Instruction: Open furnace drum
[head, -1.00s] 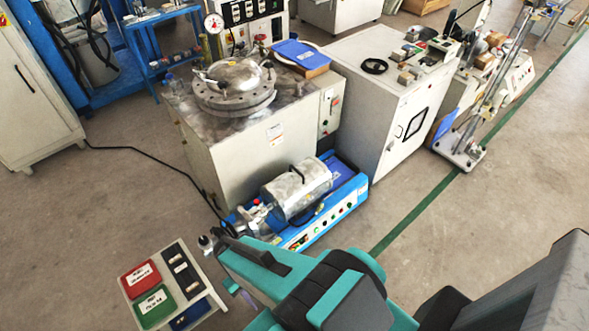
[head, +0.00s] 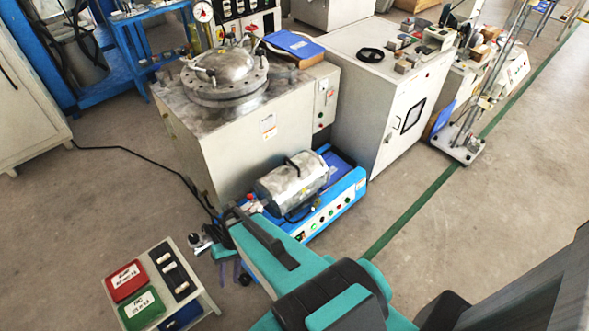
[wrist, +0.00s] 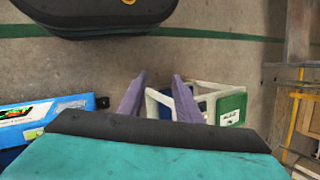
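The furnace drum (head: 290,184) is a silvery horizontal cylinder with a dark handle on top. It sits on a blue bench unit (head: 345,200) with coloured buttons, in the middle of the head view, and looks closed. My gripper (head: 239,270) is left of and in front of the drum, partly hidden behind my teal arm. In the wrist view my gripper (wrist: 158,88) shows two purple fingers apart with nothing between them. The blue unit (wrist: 40,122) shows at the left of the wrist view; the drum is not clearly visible there.
Behind the drum is a big metal furnace box (head: 240,150) with a round lid. A white cabinet (head: 370,130) stands right of it.

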